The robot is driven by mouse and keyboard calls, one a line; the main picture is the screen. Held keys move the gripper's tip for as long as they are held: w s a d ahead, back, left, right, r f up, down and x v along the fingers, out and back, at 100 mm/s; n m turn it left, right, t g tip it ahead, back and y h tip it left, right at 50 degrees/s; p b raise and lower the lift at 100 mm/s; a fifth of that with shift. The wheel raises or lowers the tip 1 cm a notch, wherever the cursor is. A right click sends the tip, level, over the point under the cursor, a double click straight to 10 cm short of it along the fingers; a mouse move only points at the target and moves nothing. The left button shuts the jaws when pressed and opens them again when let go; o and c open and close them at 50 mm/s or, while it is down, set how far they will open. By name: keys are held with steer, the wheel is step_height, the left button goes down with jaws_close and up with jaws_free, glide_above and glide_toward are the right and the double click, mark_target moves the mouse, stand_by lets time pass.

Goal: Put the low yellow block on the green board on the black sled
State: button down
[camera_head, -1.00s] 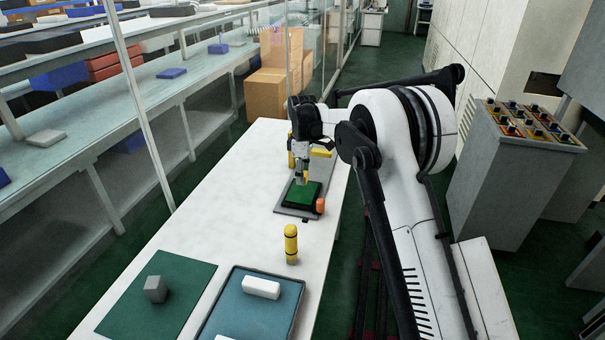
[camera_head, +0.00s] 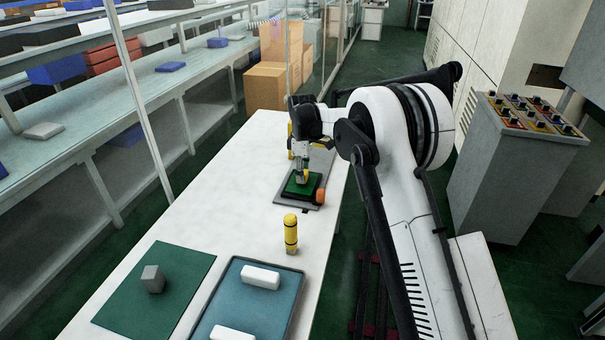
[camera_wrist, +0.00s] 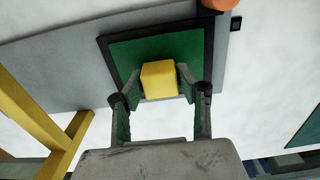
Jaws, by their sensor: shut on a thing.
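The low yellow block (camera_wrist: 159,79) is between the fingers of my gripper (camera_wrist: 161,86) in the wrist view, and the gripper is shut on it. The block is over the green board (camera_wrist: 190,50); I cannot tell whether it touches it. The board lies inside the rim of the black sled (camera_wrist: 207,42). In the head view my gripper (camera_head: 302,181) points down at the green board (camera_head: 292,188) on the black sled (camera_head: 311,191); the block is small and partly hidden there.
A grey plate (camera_wrist: 50,70) lies under the sled. An orange piece (camera_head: 320,196) stands at the sled's right. A yellow post with black bands (camera_head: 291,233) stands nearer. Yellow bars (camera_wrist: 30,110) show at the wrist view's left. A blue tray (camera_head: 277,305) and green mat (camera_head: 185,275) lie in front.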

steer(key=shift+f, duration=0.4)
steer(key=c, duration=1.2)
jaws_free()
steer(key=shift+o, duration=0.2)
steer(key=shift+r, duration=0.1)
step_height(320, 180, up, 12)
